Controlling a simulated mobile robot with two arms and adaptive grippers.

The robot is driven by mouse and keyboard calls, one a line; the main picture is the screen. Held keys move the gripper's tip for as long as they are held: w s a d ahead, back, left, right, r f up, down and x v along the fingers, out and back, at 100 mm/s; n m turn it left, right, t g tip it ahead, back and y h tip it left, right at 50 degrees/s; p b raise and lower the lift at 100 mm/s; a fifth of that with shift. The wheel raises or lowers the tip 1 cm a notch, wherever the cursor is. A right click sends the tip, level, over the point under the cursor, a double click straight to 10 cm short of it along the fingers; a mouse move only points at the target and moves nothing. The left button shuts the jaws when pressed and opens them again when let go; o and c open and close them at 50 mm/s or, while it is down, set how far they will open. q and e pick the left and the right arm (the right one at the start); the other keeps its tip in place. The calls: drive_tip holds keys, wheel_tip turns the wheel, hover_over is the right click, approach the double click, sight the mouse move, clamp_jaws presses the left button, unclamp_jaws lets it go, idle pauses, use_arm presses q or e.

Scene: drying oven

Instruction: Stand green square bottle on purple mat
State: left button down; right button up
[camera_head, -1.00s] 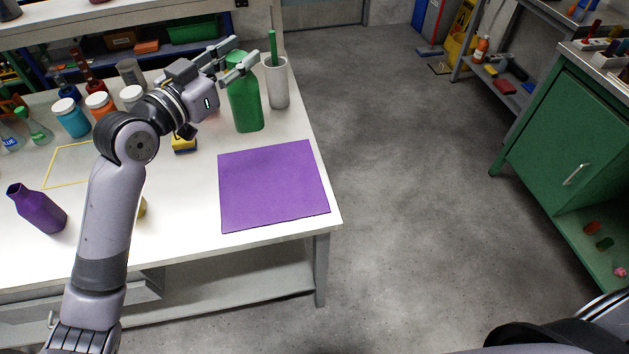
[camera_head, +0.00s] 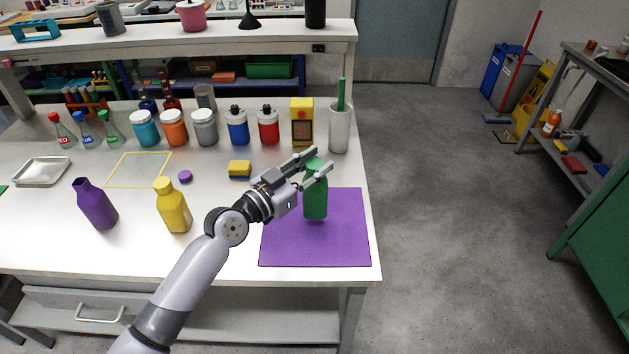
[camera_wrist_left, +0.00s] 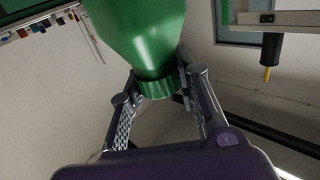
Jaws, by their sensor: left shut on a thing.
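The green square bottle (camera_head: 315,202) is upright over the back part of the purple mat (camera_head: 328,250). I cannot tell whether its base touches the mat or is slightly above it. My left gripper (camera_head: 315,166) is shut on the bottle near its neck, coming in from the left. In the left wrist view the green bottle (camera_wrist_left: 140,35) fills the top middle, its neck between the two fingers (camera_wrist_left: 158,92). The purple mat lies flat at the table's front right corner. My right gripper is not in view.
A white holder (camera_head: 340,130) with a green stick stands behind the mat, beside a yellow box (camera_head: 302,120). A yellow bottle (camera_head: 173,208), a purple bottle (camera_head: 97,205) and a sponge (camera_head: 240,169) are to the left. The mat's front part is clear.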

sight(315, 189)
use_arm(q)
wheel_tip(315, 189, down, 4)
drive_tip(key=shift+f+b, duration=0.1)
drive_tip(key=shift+b, duration=0.55)
drive_tip(key=c, duration=1.6)
unclamp_jaws()
drive_tip(key=shift+c, duration=0.2)
drive_tip(key=o, duration=0.4)
